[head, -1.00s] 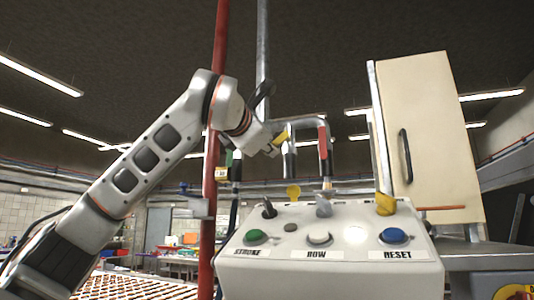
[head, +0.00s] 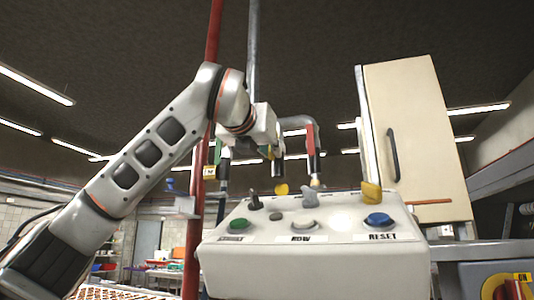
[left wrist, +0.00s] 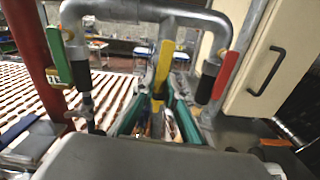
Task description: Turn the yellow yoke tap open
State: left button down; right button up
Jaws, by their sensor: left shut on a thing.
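The yellow yoke tap handle (left wrist: 164,66) stands upright at the middle of the grey pipe yoke (left wrist: 190,17) in the left wrist view. My left gripper (left wrist: 157,112) is shut on its lower part, with a green-edged finger on each side. In the head view, my left gripper (head: 268,153) is at the pipe yoke (head: 298,122), behind the control box, and largely hides the yellow handle. A green handle (left wrist: 58,55) hangs on the left branch and a red handle (left wrist: 225,75) on the right branch. My right gripper is not in view.
A white control box (head: 315,260) with a green, a white and a blue button stands in front of the pipes. A red pole (head: 199,200) rises beside my left arm. A cream cabinet (head: 415,140) stands close on the right.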

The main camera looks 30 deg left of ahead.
pick_arm(q)
jog(key=shift+d+n, duration=0.25)
jog(key=shift+n, duration=0.15)
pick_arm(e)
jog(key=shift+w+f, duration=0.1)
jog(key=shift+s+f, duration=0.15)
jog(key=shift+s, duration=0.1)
pick_arm(q)
jog(key=c, duration=2.1)
grip_release()
jog(key=shift+o, duration=0.3)
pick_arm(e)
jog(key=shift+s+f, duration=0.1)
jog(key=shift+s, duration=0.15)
pick_arm(q)
jog(key=v, duration=1.2)
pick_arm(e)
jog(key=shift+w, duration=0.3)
